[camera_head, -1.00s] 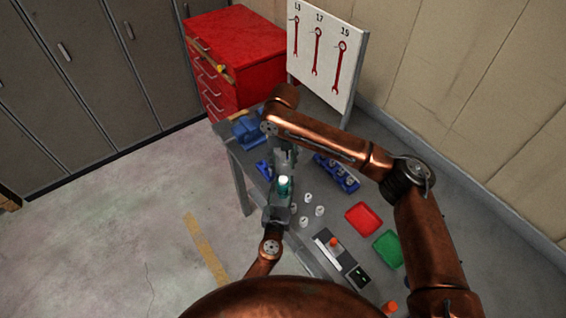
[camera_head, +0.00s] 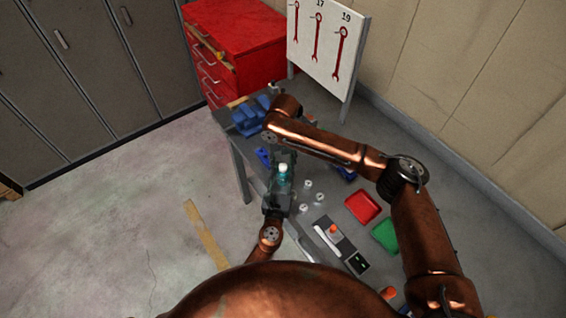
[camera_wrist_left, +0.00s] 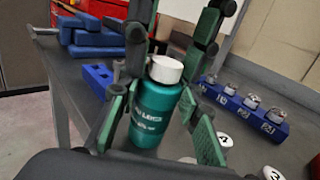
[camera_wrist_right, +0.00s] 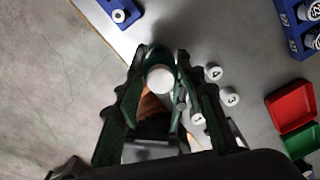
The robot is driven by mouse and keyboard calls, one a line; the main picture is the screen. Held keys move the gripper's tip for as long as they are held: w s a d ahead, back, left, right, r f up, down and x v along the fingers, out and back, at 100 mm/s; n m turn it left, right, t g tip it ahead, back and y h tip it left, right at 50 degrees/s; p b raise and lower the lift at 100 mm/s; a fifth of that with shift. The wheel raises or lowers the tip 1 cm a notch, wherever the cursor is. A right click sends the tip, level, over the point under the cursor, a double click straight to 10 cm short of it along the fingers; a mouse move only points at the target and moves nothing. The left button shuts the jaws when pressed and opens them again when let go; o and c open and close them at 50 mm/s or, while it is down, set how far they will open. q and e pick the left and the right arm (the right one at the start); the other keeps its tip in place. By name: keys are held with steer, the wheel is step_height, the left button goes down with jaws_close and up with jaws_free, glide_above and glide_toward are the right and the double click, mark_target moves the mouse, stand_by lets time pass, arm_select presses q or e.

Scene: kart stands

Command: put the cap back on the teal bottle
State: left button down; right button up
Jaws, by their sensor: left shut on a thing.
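The teal bottle (camera_wrist_left: 157,112) stands upright between the fingers of my left gripper (camera_wrist_left: 160,128), which is shut on it. In the head view the bottle (camera_head: 283,179) is near the table's left edge. A white cap (camera_wrist_left: 166,69) sits on top of the bottle; I cannot tell how tightly it is seated. My right gripper (camera_wrist_right: 164,58) comes down from above with its fingers on either side of the cap (camera_wrist_right: 160,79). Gaps show between these fingers and the cap, so it looks open.
Several white numbered caps (camera_wrist_right: 231,99) lie on the table right of the bottle. A blue rack (camera_wrist_left: 245,110) of sockets, a red tray (camera_head: 362,207) and a green tray (camera_head: 386,236) stand farther right. Blue blocks (camera_wrist_left: 98,38) lie at the far end.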

steer(key=shift+c, duration=0.7)
jaws_close()
steer(key=m, duration=1.3)
